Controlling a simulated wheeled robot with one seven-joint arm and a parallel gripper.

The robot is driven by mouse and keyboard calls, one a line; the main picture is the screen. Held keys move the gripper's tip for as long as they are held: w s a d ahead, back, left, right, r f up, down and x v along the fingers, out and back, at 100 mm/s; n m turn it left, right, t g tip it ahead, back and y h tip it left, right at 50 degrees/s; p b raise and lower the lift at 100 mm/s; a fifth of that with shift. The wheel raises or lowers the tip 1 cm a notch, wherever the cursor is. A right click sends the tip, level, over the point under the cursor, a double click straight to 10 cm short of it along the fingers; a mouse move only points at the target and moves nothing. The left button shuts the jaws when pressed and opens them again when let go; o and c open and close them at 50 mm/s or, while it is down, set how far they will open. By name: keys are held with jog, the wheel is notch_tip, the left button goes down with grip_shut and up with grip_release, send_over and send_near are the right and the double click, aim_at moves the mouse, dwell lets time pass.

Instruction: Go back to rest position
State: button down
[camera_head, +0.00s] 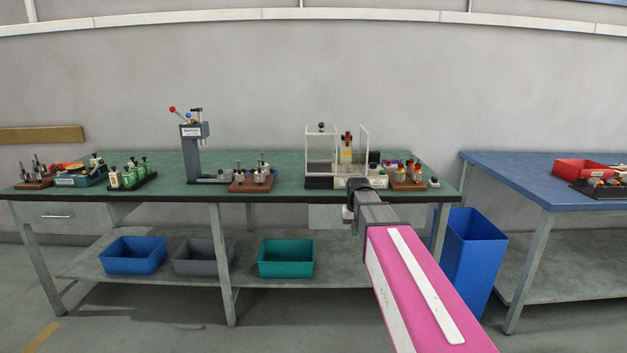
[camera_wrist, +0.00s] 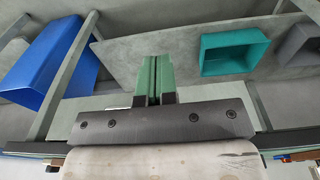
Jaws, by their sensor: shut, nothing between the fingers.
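My pink arm reaches forward from the bottom right of the head view. My dark gripper (camera_head: 357,187) is at its far end, in front of the green workbench's (camera_head: 285,196) front edge near the right-hand end. In the wrist view my gripper (camera_wrist: 158,65) shows two green fingers pressed together, shut, with nothing between them. They point toward the bench's grey lower shelf. In the head view the fingers are too small to make out.
A glass-walled case (camera_head: 320,150) and a wooden block of parts (camera_head: 408,180) stand close behind my gripper. A press (camera_head: 194,150) stands further left. A tall blue bin (camera_head: 470,255) is right of my arm. A teal bin (camera_head: 286,258) sits on the lower shelf.

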jog(key=s+d+f, duration=0.2)
jog(key=s+f, duration=0.6)
jog(key=s, duration=0.2)
jog(key=s+d+f+g, duration=0.1)
jog(key=s+f, duration=0.8)
jog(key=s, duration=0.2)
jog(key=shift+d+f, duration=0.25)
jog(key=shift+d, duration=0.1)
